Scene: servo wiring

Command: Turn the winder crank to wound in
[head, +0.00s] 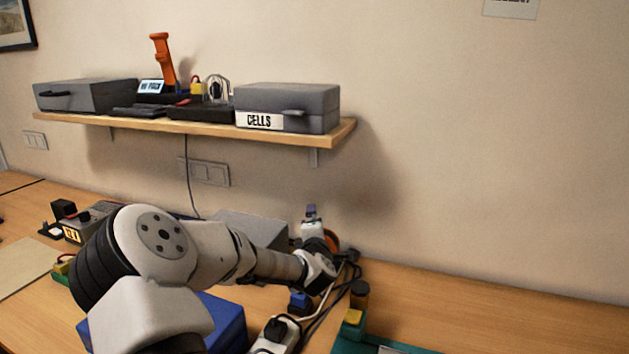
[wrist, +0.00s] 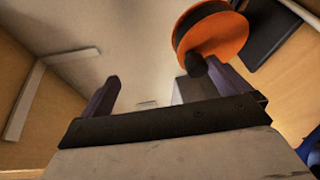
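The winder (wrist: 228,32) shows an orange disc with a dark drum behind it in the wrist view. Its dark round crank knob (wrist: 195,64) stands out from the lower left of the disc. My gripper (wrist: 163,76) is open, with its two fingers well apart. The knob appears close to the right finger and partly covers it; I cannot tell whether they touch. In the head view a sliver of the orange winder (head: 333,241) shows behind my gripper (head: 320,262), which hides most of it.
A wooden shelf (head: 200,131) with grey cases, one labelled CELLS (head: 288,101), hangs above the bench. The bench at right (head: 480,310) is mostly clear.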

